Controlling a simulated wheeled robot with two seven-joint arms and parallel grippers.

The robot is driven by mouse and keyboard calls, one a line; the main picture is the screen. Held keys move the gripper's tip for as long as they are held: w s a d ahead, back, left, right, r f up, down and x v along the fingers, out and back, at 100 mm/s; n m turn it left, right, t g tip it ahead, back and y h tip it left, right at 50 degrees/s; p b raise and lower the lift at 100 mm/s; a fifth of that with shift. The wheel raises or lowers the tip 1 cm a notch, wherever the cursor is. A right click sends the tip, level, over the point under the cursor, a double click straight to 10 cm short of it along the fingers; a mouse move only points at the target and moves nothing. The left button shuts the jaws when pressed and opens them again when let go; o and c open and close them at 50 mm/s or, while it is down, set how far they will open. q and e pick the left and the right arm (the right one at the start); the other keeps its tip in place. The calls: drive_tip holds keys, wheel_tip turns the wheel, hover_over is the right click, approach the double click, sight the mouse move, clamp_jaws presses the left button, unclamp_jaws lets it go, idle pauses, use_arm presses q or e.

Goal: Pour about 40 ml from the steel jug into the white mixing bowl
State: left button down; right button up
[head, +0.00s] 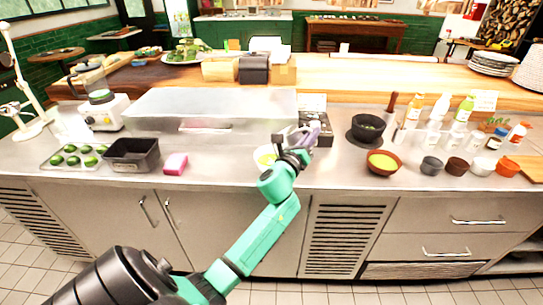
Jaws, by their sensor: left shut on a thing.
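My left gripper (297,143) is over the front part of the steel counter and is shut on the steel jug (313,131). The jug is small in view, grey with a purplish tint, and partly hidden by the gripper. Its tilt is hard to tell, and I cannot see any liquid leaving it. My right gripper is not in view.
A pink sponge (176,164), a black bin (132,154) and a tray of green items (75,157) are to the left. A raised steel box (210,108) is behind.

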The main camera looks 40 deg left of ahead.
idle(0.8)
use_arm(q)
drive_tip(key=shift+w+d+f+m, duration=0.15)
drive_tip(key=shift+d+m, duration=0.1)
drive_tip(key=shift+m, duration=0.15)
drive_tip(key=f+m, duration=0.1)
drive_tip(key=m, duration=0.1)
drive_tip(key=d+f+m, duration=0.1)
drive_tip(key=m, duration=0.1)
drive_tip(key=w+d+f+m+g, duration=0.1)
drive_tip(key=f+m, duration=0.1)
drive_tip(key=shift+w+d+h, duration=0.1)
drive_tip(key=shift+d+h, duration=0.15)
drive_tip(key=shift+h, duration=0.05)
